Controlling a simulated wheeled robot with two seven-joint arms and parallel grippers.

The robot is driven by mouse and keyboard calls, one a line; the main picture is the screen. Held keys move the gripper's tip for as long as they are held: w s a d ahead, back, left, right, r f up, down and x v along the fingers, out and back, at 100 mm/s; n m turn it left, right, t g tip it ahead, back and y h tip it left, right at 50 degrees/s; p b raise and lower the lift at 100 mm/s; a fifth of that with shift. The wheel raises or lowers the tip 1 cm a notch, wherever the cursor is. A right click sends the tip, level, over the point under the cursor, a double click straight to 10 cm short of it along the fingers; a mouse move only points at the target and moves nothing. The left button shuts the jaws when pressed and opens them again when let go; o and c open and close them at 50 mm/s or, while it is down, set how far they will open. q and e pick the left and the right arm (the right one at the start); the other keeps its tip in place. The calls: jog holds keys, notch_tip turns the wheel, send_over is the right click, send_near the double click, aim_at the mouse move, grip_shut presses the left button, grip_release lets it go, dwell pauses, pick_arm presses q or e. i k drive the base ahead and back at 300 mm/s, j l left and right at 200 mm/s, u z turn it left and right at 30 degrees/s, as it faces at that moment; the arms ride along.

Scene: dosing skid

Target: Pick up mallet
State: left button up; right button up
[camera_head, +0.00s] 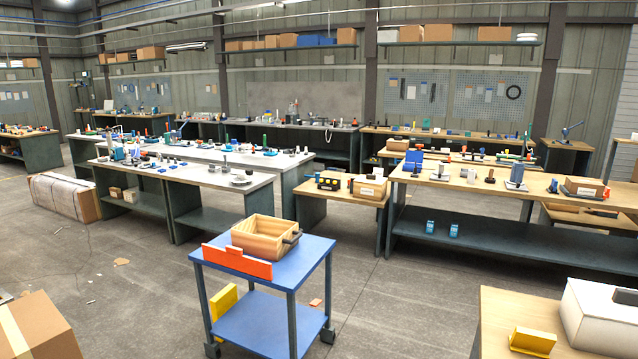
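I cannot make out a mallet for certain. A small dark upright object (490,176) on the long wooden bench (535,186) at the right could be one, but it is too small to tell. Neither of my grippers shows in the head view, so what they hold cannot be seen.
A blue cart (262,325) with a wooden box (265,236) and an orange piece (236,262) stands in front. A cardboard box (35,328) is at lower left. A wooden table (500,325) with a white box (602,315) is at lower right. Grey floor (130,270) is mostly open at left.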

aim_at(316, 177)
jog(key=i+j, duration=0.2)
jog(key=i, duration=0.3)
jog(key=i+j, duration=0.2)
jog(key=i, duration=0.3)
jog(key=i+j, duration=0.25)
jog(key=i, duration=0.25)
jog(key=i+l+z, duration=0.2)
jog(key=i+z, duration=0.15)
jog(key=i, duration=0.2)
jog(key=i+z, duration=0.4)
jog(key=i, duration=0.15)
jog(key=i+j+z, duration=0.1)
jog(key=i+z, duration=0.25)
jog(key=i, duration=0.2)
jog(key=i+l+u, duration=0.2)
jog(key=i, duration=1.5)
jog(key=i+j+u, duration=0.1)
jog(key=i+u, duration=0.7)
jog(key=i+l+u, duration=0.2)
jog(key=i+u, duration=0.2)
jog(key=i+l+u, duration=0.25)
jog(key=i+u, duration=0.15)
jog(key=i+j+u, duration=0.1)
jog(key=i+u, duration=0.15)
jog(key=i, duration=0.5)
jog(key=i+u, duration=0.25)
jog(key=i, duration=0.5)
jog(key=i+l+u, duration=0.25)
jog(key=i, duration=0.5)
